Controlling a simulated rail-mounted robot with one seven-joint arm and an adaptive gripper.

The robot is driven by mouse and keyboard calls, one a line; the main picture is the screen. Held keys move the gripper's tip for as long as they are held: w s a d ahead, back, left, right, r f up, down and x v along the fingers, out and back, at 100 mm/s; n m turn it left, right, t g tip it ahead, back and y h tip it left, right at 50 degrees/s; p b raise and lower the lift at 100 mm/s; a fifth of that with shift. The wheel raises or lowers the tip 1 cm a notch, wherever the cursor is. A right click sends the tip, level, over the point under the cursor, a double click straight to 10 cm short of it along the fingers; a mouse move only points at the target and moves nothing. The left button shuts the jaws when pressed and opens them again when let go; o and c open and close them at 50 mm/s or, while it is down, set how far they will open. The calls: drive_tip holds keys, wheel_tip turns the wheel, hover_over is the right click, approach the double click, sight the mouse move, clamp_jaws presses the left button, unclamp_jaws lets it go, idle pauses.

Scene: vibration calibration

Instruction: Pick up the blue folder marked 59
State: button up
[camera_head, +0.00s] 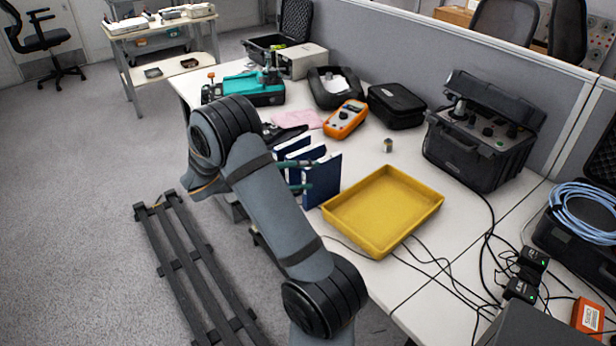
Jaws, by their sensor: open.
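Several dark blue folders (327,183) with pale edges stand upright in a row on the white table, left of the yellow tray. No number can be read on them at this size, so I cannot tell which is 59. My gripper (311,175) is at the row, beside the front folder. Its two greenish fingers are apart, one above the other in the picture. I cannot tell whether they touch a folder. My arm hides the left part of the row and most of the gripper's body.
The empty yellow tray (424,199) lies just right of the folders. Behind are an orange meter (345,119), a pink cloth (299,120) and a black case (397,105). An open black instrument case (467,160) stands right. Cables cross the table's right front.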

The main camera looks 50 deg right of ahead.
sight(322, 181)
drive_tip(key=p+x, duration=0.2)
drive_tip(key=x, duration=0.6)
drive_tip(key=shift+d, duration=0.2)
drive_tip(key=shift+f, duration=0.1)
drive_tip(key=shift+c, duration=0.3)
drive_tip(key=c, duration=1.1)
clamp_jaws()
